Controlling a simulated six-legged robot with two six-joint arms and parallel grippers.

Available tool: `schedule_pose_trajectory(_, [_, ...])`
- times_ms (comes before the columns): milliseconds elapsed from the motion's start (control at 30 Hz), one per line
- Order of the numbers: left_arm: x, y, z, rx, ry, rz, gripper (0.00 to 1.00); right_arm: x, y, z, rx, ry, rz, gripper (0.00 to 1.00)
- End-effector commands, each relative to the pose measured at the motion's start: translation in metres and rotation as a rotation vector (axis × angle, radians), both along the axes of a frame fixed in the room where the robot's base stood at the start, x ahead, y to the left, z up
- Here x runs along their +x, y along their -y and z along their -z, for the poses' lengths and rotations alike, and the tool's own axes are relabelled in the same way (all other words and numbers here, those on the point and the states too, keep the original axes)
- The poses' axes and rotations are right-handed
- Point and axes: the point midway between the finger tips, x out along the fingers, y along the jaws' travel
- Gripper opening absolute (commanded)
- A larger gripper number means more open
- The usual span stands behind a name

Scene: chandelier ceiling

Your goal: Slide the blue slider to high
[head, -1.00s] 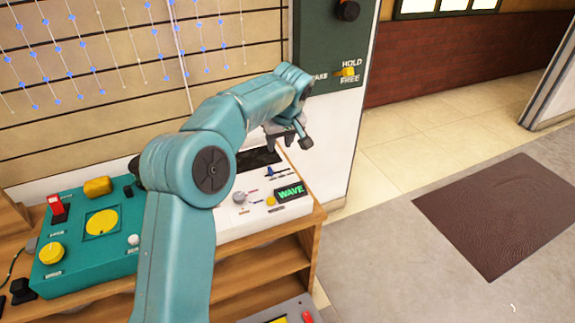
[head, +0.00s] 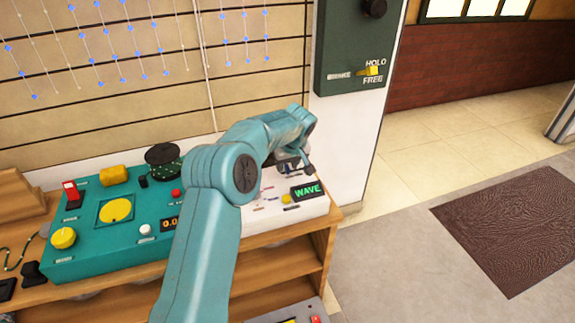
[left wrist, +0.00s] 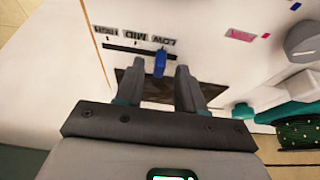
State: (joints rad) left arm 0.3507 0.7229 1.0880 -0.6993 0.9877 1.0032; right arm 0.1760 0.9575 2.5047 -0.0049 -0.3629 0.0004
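The blue slider (left wrist: 160,62) is a small upright blue knob in a dark slot on a white panel (left wrist: 205,20). In the left wrist view it stands at the LOW end, with the MID label (left wrist: 135,36) and the HIGH label (left wrist: 105,30) further left. My left gripper (left wrist: 160,72) is open, its two dark fingers pointing at the panel. In the head view my left gripper (head: 291,160) is over the white panel and hides the slider. My right gripper is not in view.
A green WAVE display (head: 306,190) and a yellow knob (head: 286,199) are on the white panel. A teal console (head: 85,240) with knobs and a red switch stands to its left. A wooden shelf (head: 280,259) carries both. A green wall panel (head: 340,50) is behind.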

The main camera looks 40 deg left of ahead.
Motion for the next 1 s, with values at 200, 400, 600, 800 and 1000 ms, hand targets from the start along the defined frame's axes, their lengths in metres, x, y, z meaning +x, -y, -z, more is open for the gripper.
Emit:
schedule_pose_trajectory(200, [0.0029, -0.0022, 0.0046, 0.0, 0.001, 0.0, 0.38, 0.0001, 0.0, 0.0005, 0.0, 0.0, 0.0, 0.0])
schedule_pose_trajectory(400, [0.0028, -0.0019, 0.0044, 0.0, 0.001, 0.0, 0.15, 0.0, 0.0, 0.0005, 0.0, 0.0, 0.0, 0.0])
schedule_pose_trajectory(600, [0.0026, -0.002, 0.0043, 0.0, 0.001, 0.0, 0.0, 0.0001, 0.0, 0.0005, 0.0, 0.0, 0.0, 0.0])
schedule_pose_trajectory(800, [0.003, -0.0018, 0.0043, 0.0, 0.001, 0.0, 0.0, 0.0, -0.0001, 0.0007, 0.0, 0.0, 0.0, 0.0])
schedule_pose_trajectory(1000, [0.0047, -0.0008, 0.0041, 0.0, 0.002, 0.001, 0.0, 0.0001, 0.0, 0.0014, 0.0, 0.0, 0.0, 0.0])
